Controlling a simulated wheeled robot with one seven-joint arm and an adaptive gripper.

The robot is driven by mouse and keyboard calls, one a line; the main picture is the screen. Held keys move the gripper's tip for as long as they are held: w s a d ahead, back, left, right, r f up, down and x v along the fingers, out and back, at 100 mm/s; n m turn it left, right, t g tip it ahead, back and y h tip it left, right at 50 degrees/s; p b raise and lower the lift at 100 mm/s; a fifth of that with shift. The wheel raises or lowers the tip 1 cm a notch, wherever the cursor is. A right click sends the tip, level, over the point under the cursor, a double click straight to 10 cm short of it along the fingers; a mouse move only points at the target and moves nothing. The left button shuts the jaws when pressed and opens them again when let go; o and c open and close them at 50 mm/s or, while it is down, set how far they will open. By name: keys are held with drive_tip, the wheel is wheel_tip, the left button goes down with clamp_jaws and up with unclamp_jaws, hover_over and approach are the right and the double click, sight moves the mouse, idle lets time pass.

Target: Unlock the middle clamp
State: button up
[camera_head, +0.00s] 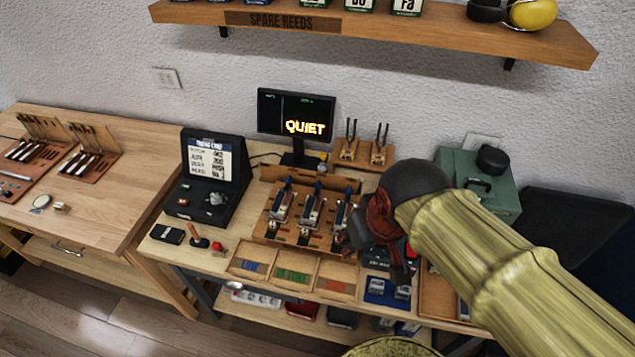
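Three toggle clamps with blue-tipped handles stand in a row on a wooden fixture (265,226). The middle clamp (311,210) stands between the left clamp (281,203) and the right clamp (340,214). Its handle points up; whether it is locked is too small to tell. My gripper (376,254) is to the right of the middle clamp in the picture, beside the right clamp and partly covering the area there. Its dark fingers look spread apart, with nothing visible between them. Contact with the right clamp cannot be told.
A monitor (296,115) reading "QUIET" stands behind the fixture. A black console (212,172) is to the left. Labelled trays (292,275) lie in front. A green case (478,183) stands behind my arm. A shelf (430,27) hangs above.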

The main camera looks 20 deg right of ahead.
drive_tip(key=w+d+f+m+g+p, duration=0.1)
drive_tip(key=w+f+g+p, duration=0.15)
drive_tip(key=w, duration=0.45)
drive_tip(key=w+f+g+p, duration=0.1)
drive_tip(key=w+f, duration=0.2)
drive_tip(key=w, duration=0.5)
drive_tip(key=m+g+p, duration=0.2)
drive_tip(key=m+p, duration=0.1)
hover_over(317, 186)
drive_tip(key=s, duration=0.5)
drive_tip(key=shift+t, duration=0.25)
wheel_tip(317, 186, down, 12)
drive_tip(key=shift+w+f, duration=0.1)
drive_tip(key=shift+m+t, duration=0.5)
drive_tip(key=shift+m, duration=0.1)
drive_tip(key=w, duration=0.1)
drive_tip(key=w+r, duration=0.1)
drive_tip(key=w, duration=0.3)
drive_tip(key=shift+d+r+b, duration=0.1)
drive_tip(key=shift+r+b, duration=0.2)
drive_tip(key=shift+r, duration=0.25)
drive_tip(key=shift+s+m, duration=0.15)
drive_tip(key=shift+m, duration=0.25)
drive_tip(key=shift+f+b, duration=0.3)
drive_tip(key=shift+f, duration=3.6)
drive_tip(key=c, duration=0.4)
drive_tip(key=c, duration=0.3)
